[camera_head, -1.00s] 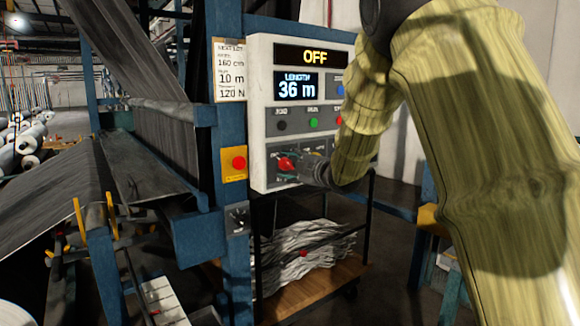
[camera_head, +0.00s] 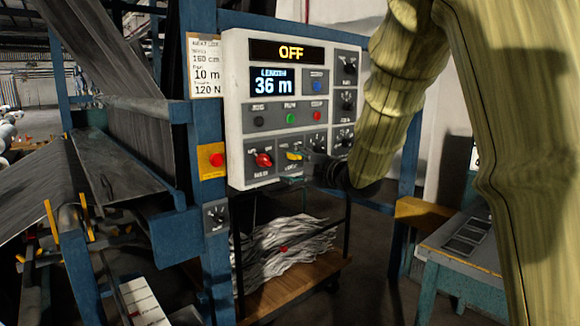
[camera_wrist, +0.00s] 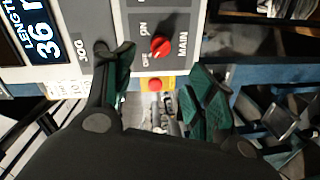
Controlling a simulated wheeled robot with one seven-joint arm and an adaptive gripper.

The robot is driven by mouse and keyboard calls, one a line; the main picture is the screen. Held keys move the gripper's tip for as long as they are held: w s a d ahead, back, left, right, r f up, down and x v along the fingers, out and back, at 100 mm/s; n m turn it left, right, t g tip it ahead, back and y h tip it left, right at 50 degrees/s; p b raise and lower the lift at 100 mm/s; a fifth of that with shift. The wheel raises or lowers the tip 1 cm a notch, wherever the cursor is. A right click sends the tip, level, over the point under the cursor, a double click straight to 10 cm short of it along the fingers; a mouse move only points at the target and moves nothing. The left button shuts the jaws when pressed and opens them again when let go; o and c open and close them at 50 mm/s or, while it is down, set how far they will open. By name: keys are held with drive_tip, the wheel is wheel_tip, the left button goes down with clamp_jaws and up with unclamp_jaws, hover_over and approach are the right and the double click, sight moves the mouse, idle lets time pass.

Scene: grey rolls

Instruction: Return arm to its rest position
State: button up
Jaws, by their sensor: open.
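My arm, in a yellow-green ribbed cover, comes down the right of the head view. My gripper (camera_head: 308,168) is dark and sits in front of the lower part of the control panel (camera_head: 238,110), close to the yellow knob (camera_head: 294,155). In the wrist view my gripper (camera_wrist: 162,78) has its two green-padded fingers apart with nothing between them. The red MAIN knob (camera_wrist: 160,45) shows beyond the fingers, and also in the head view (camera_head: 263,160). The panel's displays read OFF and 36 m. Contact between gripper and panel cannot be told.
A blue machine frame (camera_head: 205,140) with dark grey fabric (camera_head: 130,165) stands left of the panel. A red button on a yellow plate (camera_head: 216,160) is beside it. A cart with pale scraps (camera_head: 285,248) stands below. A bench (camera_head: 465,250) is at right.

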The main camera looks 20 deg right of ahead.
idle(0.3)
drive_tip(key=s+a+f+m+g+h+p, duration=0.15)
drive_tip(key=s+f+m, duration=0.3)
drive_tip(key=f, duration=0.95)
drive_tip(key=s+a+f+m+g+h+p, duration=0.1)
drive_tip(key=s+f+m+g, duration=0.3)
drive_tip(key=f, duration=1)
drive_tip(key=s+a+f+m+g+h+p, duration=0.1)
drive_tip(key=s+a+f+m+h+p, duration=0.3)
drive_tip(key=f, duration=1.1)
drive_tip(key=s+f+m+g+y, duration=0.1)
drive_tip(key=s+f+g, duration=0.1)
drive_tip(key=s+f, duration=0.65)
drive_tip(key=s+f+m+g+y, duration=0.1)
drive_tip(key=s+f+m+g, duration=0.3)
drive_tip(key=s, duration=0.7)
drive_tip(key=s+a+f+g, duration=0.1)
drive_tip(key=s+f, duration=0.2)
drive_tip(key=s, duration=0.7)
drive_tip(key=s+a+f+m+g+h+p, duration=0.1)
drive_tip(key=s+f+g, duration=0.1)
drive_tip(key=s, duration=0.8)
drive_tip(key=shift+f, duration=0.6)
drive_tip(key=shift+m+g, duration=0.25)
